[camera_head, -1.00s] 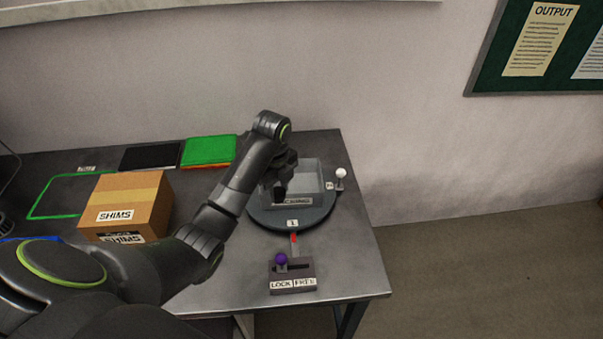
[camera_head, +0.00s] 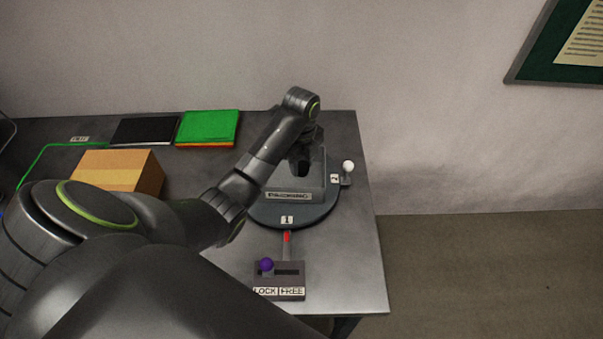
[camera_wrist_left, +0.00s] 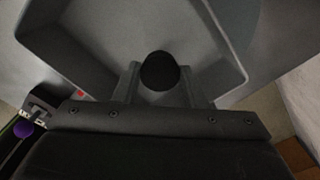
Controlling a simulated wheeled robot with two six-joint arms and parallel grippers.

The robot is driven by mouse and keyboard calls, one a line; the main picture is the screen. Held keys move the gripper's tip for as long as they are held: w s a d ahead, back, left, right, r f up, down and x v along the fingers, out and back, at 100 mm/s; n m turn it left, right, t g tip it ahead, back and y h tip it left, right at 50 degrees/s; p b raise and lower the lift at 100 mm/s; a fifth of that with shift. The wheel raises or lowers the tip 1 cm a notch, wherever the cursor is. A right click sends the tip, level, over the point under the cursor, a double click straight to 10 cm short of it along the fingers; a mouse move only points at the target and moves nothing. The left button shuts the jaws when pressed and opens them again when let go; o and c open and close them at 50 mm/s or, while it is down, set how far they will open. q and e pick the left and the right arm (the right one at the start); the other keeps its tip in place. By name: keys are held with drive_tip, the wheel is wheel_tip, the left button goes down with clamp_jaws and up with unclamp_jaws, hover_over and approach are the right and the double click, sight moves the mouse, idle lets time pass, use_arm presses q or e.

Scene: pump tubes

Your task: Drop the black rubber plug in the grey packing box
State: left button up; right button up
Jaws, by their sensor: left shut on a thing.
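The grey packing box (camera_head: 318,185) stands on the dark round turntable (camera_head: 262,216), with a label on its front side. My left gripper (camera_head: 301,168) points down over the box in the head view. In the left wrist view, my left gripper (camera_wrist_left: 160,92) is shut on the black rubber plug (camera_wrist_left: 159,71), a dark round piece between the fingertips. The open box (camera_wrist_left: 110,45) with its pale floor lies beneath the plug. The exact height of the plug over the floor is hard to tell. My right gripper is not in view.
A lock lever with a purple knob (camera_head: 266,265) sits in front of the turntable, and a white knob (camera_head: 348,166) is at its right. A cardboard box (camera_head: 120,170), green stack (camera_head: 207,127) and black pad (camera_head: 144,131) are on the left. The table's right edge is close.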

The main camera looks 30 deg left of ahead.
sight(301, 167)
use_arm(q)
drive_tip(key=f, duration=0.3)
drive_tip(key=shift+s, duration=0.25)
drive_tip(key=shift+w+f, duration=0.15)
drive_tip(key=shift+f, duration=0.05)
drive_tip(key=o, duration=0.9)
drive_tip(key=shift+f, duration=0.1)
drive_tip(key=shift+o, duration=0.2)
wheel_tip(301, 167, up, 4)
drive_tip(key=shift+r, duration=0.25)
wheel_tip(301, 167, up, 6)
drive_tip(key=p, duration=0.3)
drive_tip(key=shift+r, duration=0.1)
drive_tip(key=shift+r+p, duration=0.85)
drive_tip(key=shift+p, duration=0.2)
drive_tip(key=shift+f, duration=0.1)
